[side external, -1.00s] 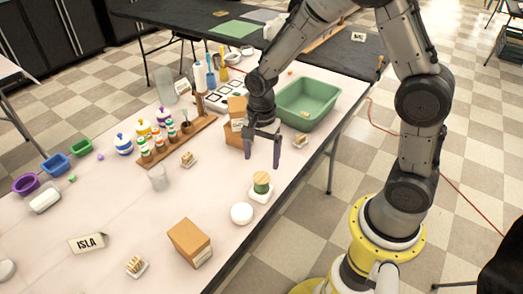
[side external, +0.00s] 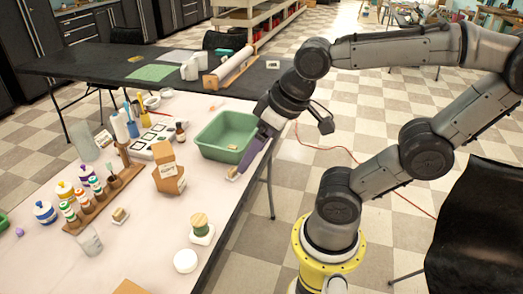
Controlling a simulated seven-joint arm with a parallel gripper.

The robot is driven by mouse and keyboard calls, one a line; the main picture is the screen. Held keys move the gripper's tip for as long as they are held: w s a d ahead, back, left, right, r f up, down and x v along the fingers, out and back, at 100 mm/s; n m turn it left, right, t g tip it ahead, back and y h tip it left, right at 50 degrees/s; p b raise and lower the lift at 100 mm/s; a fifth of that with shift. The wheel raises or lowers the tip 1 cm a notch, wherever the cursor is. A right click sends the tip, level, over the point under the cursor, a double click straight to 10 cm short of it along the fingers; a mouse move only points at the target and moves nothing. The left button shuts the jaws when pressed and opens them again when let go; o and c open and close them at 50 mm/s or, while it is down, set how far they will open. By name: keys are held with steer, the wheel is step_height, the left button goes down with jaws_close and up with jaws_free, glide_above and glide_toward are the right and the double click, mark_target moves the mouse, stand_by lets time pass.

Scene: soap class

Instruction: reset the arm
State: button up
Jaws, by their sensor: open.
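My gripper (side external: 243,165) is at the front right corner of the green bin (side external: 215,153), with its purple fingers angled down and left beside the bin's outer wall. One finger mostly hides the other. A small pale piece (side external: 232,174) shows right by the fingertips, low at the bin's corner; I cannot tell whether they touch. My arm reaches in from the right, over the table's right edge.
A cardboard box (side external: 167,179), a rack of small bottles (side external: 105,190), a clear cup (side external: 88,241), a green-topped soap piece (side external: 201,228) and a white round dish (side external: 185,261) stand on the white table. A dark table (side external: 110,62) is behind.

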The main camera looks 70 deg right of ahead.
steer(key=shift+s+r+n, duration=0.1)
steer(key=shift+s+n, duration=0.5)
steer(key=shift+s, duration=0.1)
